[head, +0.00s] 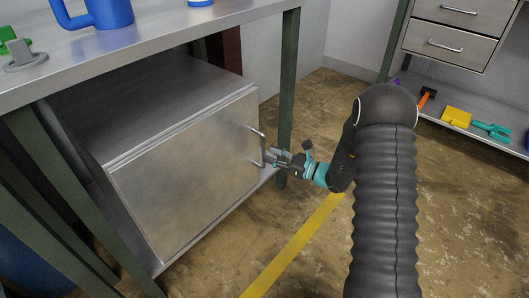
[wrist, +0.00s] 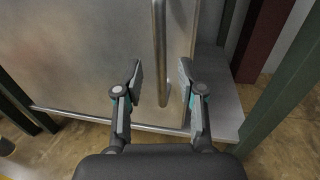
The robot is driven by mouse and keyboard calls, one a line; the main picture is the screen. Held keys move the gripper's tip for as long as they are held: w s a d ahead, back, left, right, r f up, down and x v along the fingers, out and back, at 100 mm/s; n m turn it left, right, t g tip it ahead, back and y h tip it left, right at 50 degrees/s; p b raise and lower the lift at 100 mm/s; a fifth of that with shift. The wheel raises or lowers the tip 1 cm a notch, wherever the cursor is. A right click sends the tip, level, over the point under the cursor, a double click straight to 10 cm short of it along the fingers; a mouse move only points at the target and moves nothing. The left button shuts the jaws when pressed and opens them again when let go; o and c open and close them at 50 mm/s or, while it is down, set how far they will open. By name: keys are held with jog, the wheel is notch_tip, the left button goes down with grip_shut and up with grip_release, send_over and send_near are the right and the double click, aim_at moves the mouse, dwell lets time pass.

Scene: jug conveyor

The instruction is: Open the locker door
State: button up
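The locker (head: 160,105) is a grey metal box under a workbench. Its door (head: 190,175) looks shut in the head view. A vertical bar handle (head: 258,146) is on the door's right side. My gripper (head: 268,156) is at the handle's lower part. In the wrist view the handle (wrist: 160,60) comes down between the fingers' line, and my gripper (wrist: 160,80) is open with one finger on each side. Neither finger visibly touches the bar. The door (wrist: 85,60) fills the left and middle of the wrist view.
The workbench top (head: 190,35) is above the locker, with a blue jug (head: 105,12) on it. A green bench leg (head: 288,90) stands just right of the handle. A drawer unit (head: 450,40) and a shelf with tools (head: 462,117) are at right. The floor (head: 300,215) before the door is clear.

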aim_at(264, 167)
jog(key=shift+x, duration=1.9)
grip_shut()
jog(key=shift+d, duration=0.1)
